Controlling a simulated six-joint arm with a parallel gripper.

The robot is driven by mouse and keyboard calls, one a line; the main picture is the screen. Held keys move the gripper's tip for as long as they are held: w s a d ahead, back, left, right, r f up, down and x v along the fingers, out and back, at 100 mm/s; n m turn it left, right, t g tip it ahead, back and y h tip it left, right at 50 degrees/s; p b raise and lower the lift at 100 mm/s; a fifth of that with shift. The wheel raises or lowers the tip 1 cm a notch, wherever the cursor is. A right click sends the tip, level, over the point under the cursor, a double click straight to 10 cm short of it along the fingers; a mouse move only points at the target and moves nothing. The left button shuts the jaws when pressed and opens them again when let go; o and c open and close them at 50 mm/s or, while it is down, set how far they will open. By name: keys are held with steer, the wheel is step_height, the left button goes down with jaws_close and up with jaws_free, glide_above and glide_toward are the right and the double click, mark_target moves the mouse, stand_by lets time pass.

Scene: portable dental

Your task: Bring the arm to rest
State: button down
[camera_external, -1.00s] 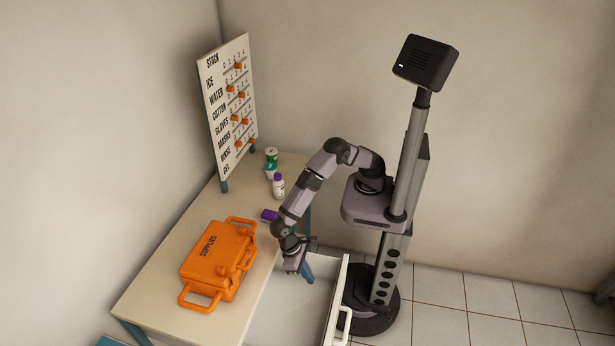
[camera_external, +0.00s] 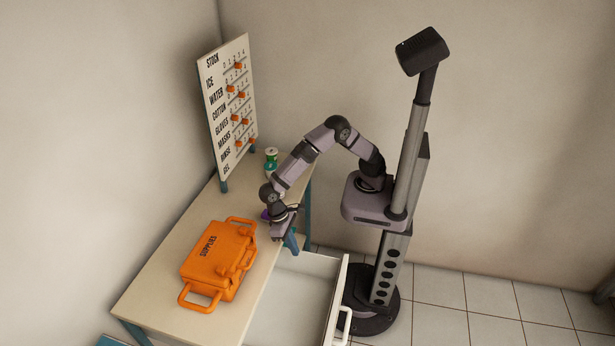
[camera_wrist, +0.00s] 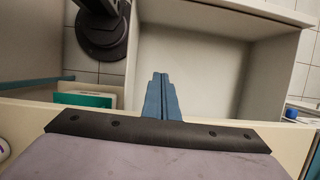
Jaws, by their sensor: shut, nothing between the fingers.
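My gripper (camera_external: 293,243) hangs over the table's right edge near the back end of the open drawer (camera_external: 340,283). Its blue fingers (camera_wrist: 161,92) are pressed together in the wrist view, with nothing between them. The arm is bent, with its elbow raised and its forearm sloping down over the table. The fingers show against the pale drawer interior in the wrist view.
The orange supplies case (camera_external: 218,262) lies shut on the table (camera_external: 160,285), left of my gripper. A green-and-white jar (camera_external: 271,155) stands behind the arm. A purple item (camera_external: 265,214) is partly hidden by the wrist. The stock board (camera_external: 228,105) stands at the back.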

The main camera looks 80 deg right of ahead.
steer(key=w+d+r+t+p, duration=0.1)
steer(key=w+d+r+p, duration=0.15)
steer(key=d, duration=0.45)
steer(key=w+d+r+p, duration=0.1)
steer(key=d+r, duration=0.2)
steer(key=d, duration=0.4)
steer(key=w+d+r+t+p, duration=0.1)
steer(key=w+d+r, duration=0.1)
steer(key=d, duration=0.5)
steer(key=s+d+r+t+p, duration=0.1)
steer(key=s+d+p, duration=0.15)
steer(key=d, duration=0.55)
steer(key=s+d+r+t+p, duration=0.1)
steer(key=s+d, duration=0.3)
steer(key=d, duration=0.3)
step_height(320, 180, down, 31)
steer(key=b, duration=3.1)
steer(key=shift+w, duration=0.2)
